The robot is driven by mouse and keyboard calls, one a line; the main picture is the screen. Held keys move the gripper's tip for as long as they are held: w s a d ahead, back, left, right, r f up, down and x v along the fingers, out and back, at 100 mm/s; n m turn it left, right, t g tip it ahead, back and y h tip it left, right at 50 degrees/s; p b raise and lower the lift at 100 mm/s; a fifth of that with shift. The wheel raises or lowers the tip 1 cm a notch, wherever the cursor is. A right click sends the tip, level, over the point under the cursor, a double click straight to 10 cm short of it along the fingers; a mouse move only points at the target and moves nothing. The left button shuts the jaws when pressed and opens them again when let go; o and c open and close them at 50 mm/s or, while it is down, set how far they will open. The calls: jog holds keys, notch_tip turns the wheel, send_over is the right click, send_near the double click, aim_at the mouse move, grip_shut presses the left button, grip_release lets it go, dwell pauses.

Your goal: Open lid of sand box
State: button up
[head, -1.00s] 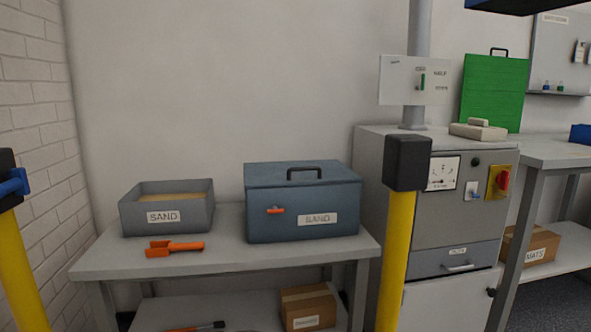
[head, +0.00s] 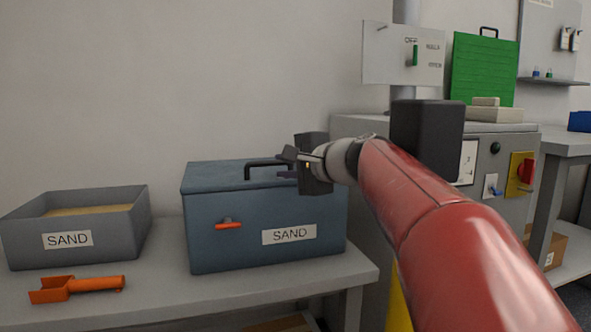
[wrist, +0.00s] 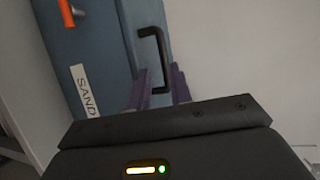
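The closed blue-grey sand box (head: 225,250) stands on the table, with its lid (head: 215,178) down. A dark handle (head: 262,166) is on top of the lid, and an orange latch (head: 228,225) is on the front. My gripper (head: 286,166) is at the right end of the handle. In the wrist view the two purple fingers of my gripper (wrist: 159,88) are apart. The near end of the black handle (wrist: 153,45) shows between them. I cannot tell whether the fingers touch it. The latch (wrist: 66,12) shows at the top left.
An open grey sand tray (head: 125,235) and an orange scoop (head: 75,288) are on the table (head: 190,300) to the left. A grey cabinet (head: 360,128) is to the right.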

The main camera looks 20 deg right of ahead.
aim_at(270, 164)
jog(key=shift+w+d+r, duration=0.1)
jog(key=shift+w+d, duration=0.15)
jog(key=shift+w, duration=0.45)
jog(key=x, duration=0.7)
jog(key=shift+s+a, duration=0.1)
jog(key=shift+c, duration=0.4)
grip_shut()
